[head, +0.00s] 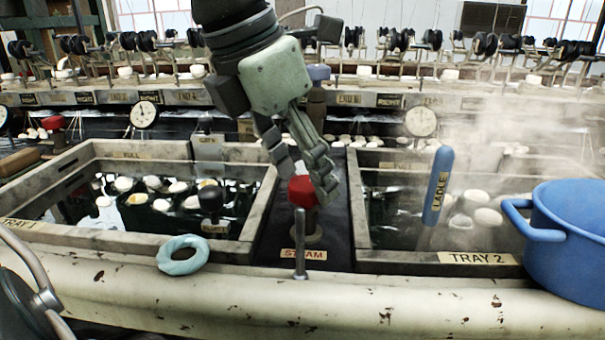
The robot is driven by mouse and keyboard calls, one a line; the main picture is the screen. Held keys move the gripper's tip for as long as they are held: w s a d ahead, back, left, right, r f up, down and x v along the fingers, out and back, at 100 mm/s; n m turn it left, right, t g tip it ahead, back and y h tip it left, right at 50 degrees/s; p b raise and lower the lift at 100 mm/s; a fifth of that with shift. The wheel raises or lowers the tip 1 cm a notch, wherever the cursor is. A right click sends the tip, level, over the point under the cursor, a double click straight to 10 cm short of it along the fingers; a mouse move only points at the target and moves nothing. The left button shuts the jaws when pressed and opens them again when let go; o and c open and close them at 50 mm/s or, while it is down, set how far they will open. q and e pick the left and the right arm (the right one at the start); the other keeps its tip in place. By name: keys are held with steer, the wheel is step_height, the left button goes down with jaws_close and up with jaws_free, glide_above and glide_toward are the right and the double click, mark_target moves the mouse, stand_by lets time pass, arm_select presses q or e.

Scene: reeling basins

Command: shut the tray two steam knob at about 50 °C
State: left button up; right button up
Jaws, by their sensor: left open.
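A red steam knob (302,190) stands on the dark strip between the two basins, behind a STEAM label (303,254). My left gripper (298,172) comes down from above with its fingers apart, around or just over the knob's top; I cannot tell whether they touch it. One finger partly covers the knob's right side. Tray two (440,258), on the right, holds dark water and several pale cocoons (476,205), with steam rising over it. Its round dial (421,122) is at the back; the needle is too small to read. My right gripper is not in view.
A pale blue ring (182,254) lies on tray one's front edge (100,238). A grey upright lever (300,243) stands before the knob. Another red knob (53,123) is far left.

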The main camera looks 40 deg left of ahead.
arm_select(q)
steer(key=shift+w+f, duration=0.15)
steer(key=shift+f, duration=0.1)
steer(key=c, duration=1.2)
steer(key=shift+o, duration=0.2)
